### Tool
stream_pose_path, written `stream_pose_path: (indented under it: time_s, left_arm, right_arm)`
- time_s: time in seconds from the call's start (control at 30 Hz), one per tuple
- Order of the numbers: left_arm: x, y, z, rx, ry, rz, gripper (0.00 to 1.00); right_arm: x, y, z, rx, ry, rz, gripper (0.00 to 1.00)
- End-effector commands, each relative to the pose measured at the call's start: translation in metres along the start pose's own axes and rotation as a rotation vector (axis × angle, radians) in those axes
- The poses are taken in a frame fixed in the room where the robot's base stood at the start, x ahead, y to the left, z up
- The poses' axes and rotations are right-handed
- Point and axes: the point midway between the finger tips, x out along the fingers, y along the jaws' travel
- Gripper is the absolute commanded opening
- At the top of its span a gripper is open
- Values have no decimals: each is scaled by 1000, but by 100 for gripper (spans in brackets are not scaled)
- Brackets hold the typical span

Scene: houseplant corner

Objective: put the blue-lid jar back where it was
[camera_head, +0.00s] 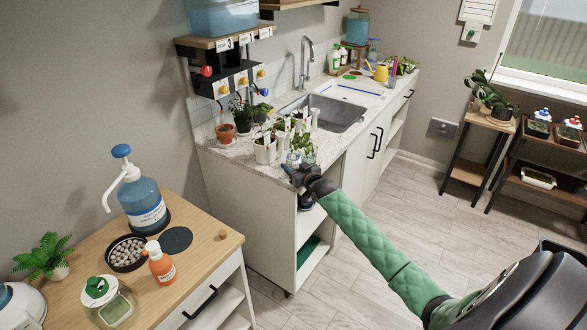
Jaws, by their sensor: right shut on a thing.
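My right gripper (290,170) is at the front left edge of the sink counter, on the end of the green-sleeved arm. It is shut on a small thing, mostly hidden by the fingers. A small pale, bluish jar-like thing (293,158) shows right at the fingertips; its lid colour is too small to tell, so I cannot be sure it is the blue-lid jar. My left gripper is not in view.
The sink counter (235,152) holds several potted plants close to the gripper, with a sink (335,112) behind. Open shelves (312,222) lie below. The wooden table (205,265) at left holds a blue pump bottle (147,203), an orange bottle (160,267) and a green-lidded jar (117,308).

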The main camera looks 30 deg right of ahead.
Motion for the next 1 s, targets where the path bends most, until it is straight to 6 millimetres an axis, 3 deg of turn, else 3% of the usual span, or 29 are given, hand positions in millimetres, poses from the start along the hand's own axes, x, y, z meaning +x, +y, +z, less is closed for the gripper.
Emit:
stream_pose_path:
  time_s: [0.23,0.6,0.63,0.73,1.0]
  left_arm:
    - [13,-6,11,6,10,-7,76]
    - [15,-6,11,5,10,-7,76]
    - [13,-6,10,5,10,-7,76]
    - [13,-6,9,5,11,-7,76]
    - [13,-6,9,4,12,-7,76]
  right_arm:
    - [1,0,17,0,0,-1,23]
    - [1,0,20,0,0,-1,23]
    - [1,0,20,0,0,-1,54]
    - [1,0,20,0,0,0,72]
    - [1,0,20,0,0,0,72]
